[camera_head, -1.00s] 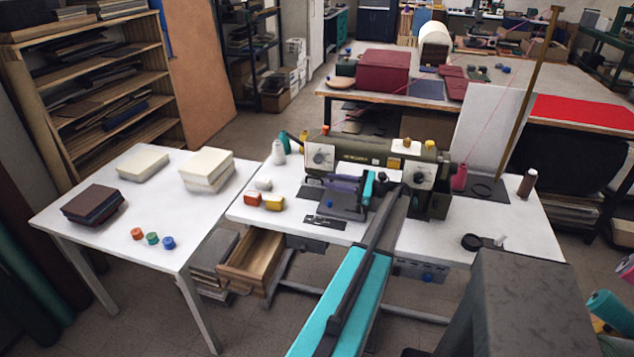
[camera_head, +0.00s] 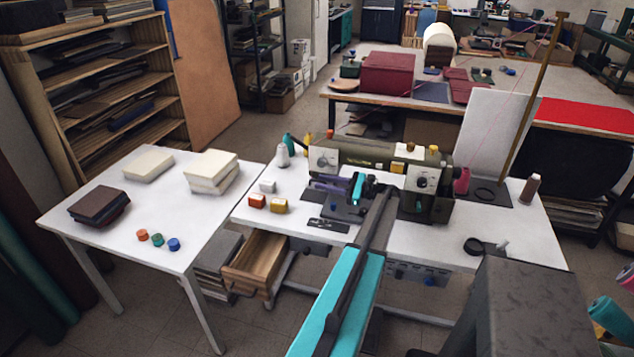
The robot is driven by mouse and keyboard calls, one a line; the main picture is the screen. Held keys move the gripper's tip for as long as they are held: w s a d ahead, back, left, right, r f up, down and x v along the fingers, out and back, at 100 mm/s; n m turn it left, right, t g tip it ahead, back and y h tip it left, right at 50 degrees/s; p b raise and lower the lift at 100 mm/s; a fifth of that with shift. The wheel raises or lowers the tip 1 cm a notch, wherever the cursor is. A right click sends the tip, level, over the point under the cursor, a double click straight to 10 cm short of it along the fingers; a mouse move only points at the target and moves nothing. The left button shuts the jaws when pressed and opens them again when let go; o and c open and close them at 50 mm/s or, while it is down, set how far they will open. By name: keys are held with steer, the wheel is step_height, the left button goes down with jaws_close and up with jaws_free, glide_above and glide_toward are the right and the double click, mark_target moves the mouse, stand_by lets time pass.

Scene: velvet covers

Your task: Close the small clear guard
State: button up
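An olive-green sewing machine (camera_head: 372,158) stands on the white sewing table (camera_head: 262,222). My arm, with a long turquoise link, reaches up from the bottom to the machine's front. My gripper (camera_head: 347,196) is at the needle area, low in front of the machine's left half, and looks small and dark against it. I cannot make out its fingertips or whether it holds anything. The small clear guard cannot be made out; my arm and gripper cover much of that area.
Small red and yellow spools (camera_head: 257,201) lie on the table left of the machine. A wooden drawer (camera_head: 256,262) stands open below. A side table (camera_head: 62,221) at left bears fabric stacks.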

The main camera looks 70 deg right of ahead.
steer(key=shift+w+a+p, duration=0.1)
steer(key=shift+w+p, duration=0.2)
steer(key=shift+w, duration=0.95)
jaws_close()
steer(key=shift+w+a, duration=0.1)
steer(key=shift+a, duration=0.4)
steer(key=shift+d+f, duration=0.1)
steer(key=shift+d, duration=0.3)
steer(key=shift+b, duration=0.45)
steer(key=shift+n, duration=0.3)
